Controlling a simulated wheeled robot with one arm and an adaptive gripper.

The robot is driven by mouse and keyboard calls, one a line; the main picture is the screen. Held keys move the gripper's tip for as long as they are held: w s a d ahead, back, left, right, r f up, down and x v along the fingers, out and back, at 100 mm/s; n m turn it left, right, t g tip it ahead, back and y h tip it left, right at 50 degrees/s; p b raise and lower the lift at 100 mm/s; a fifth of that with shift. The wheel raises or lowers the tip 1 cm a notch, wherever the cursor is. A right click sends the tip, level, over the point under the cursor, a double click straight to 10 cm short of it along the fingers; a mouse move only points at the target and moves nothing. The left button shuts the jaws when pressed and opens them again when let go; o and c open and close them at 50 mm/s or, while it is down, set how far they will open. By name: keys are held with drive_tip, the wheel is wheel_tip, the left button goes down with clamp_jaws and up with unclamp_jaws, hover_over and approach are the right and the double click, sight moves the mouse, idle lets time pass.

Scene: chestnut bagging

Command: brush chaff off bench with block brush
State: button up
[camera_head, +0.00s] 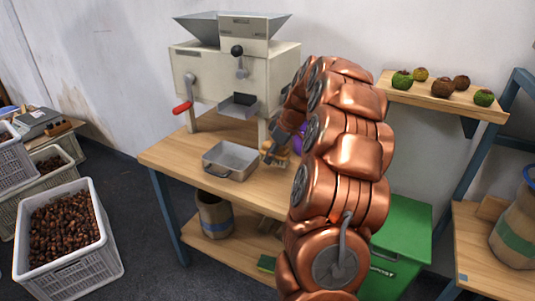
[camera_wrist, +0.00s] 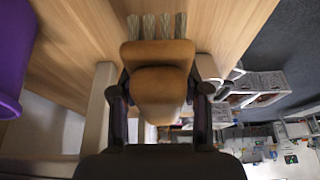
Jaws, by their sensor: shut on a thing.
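The block brush (camera_wrist: 158,58) has a tan wooden block and pale bristle tufts. In the wrist view my gripper (camera_wrist: 160,92) is shut on its block, with a finger on each side. The bristles point at the wooden bench top (camera_wrist: 225,30); I cannot tell whether they touch it. In the head view my gripper (camera_head: 270,151) is over the bench (camera_head: 165,160), right of the metal tray, and the brush (camera_head: 281,157) is mostly hidden by my arm. I can make out no chaff in either view.
A metal tray (camera_head: 243,154) sits on the bench below the hopper machine (camera_head: 220,70). A purple object (camera_wrist: 10,55) is close by at the left of the wrist view. A crate of chestnuts (camera_head: 105,262) stands on the floor at left, a green bin (camera_head: 405,222) at right.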

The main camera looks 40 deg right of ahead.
drive_tip(key=shift+r, duration=1.15)
